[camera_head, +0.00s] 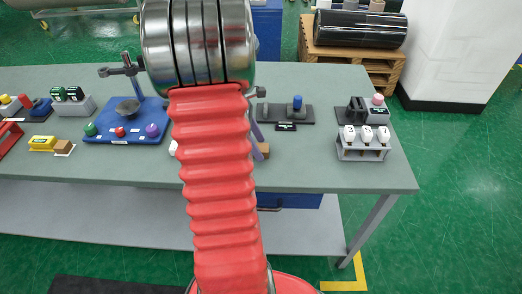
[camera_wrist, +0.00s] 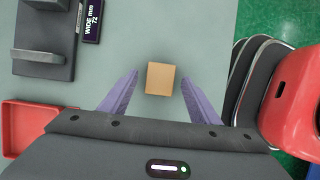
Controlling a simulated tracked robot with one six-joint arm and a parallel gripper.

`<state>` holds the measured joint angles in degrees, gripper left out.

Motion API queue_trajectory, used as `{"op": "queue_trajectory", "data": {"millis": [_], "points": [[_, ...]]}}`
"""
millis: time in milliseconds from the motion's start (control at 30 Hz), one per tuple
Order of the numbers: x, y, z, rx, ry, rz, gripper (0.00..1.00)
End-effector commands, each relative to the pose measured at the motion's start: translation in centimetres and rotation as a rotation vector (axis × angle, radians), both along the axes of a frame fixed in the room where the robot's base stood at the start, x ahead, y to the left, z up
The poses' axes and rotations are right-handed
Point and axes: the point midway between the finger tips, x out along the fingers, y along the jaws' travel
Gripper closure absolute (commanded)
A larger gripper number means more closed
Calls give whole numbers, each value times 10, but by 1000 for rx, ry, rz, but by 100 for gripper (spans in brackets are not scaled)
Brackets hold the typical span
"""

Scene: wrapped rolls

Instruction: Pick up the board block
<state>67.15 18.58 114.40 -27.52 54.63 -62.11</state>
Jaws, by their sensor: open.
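A small tan block, which looks like the board block (camera_wrist: 160,78), lies on the grey-green table in the wrist view. In the head view, the block (camera_head: 263,155) shows only in part beside a purple finger and the red arm sleeve. My gripper (camera_wrist: 159,74) is open, with its two purple fingers spread on either side of the block in the picture. A gap shows on both sides of the block. Its height above the block is hard to tell. In the head view, my arm hides most of the gripper.
A grey fixture with a blue knob (camera_head: 297,109) and a dark label plate (camera_head: 286,127) stand beyond the block. A red tray (camera_wrist: 24,112) sits left in the wrist view. A rack of white-topped items (camera_head: 363,145) stands at right. The table's near edge runs close by the block.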

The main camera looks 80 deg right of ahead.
Motion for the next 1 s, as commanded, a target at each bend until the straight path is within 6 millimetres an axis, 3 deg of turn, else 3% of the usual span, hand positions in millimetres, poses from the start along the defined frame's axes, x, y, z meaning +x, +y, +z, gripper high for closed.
{"op": "queue_trajectory", "data": {"millis": [133, 633, 1000], "points": [[-3, -1, -8, -1, -1, 0, 44], [-2, -1, -7, -1, -1, 2, 44], [-2, -1, -7, -1, -1, 2, 69]]}}
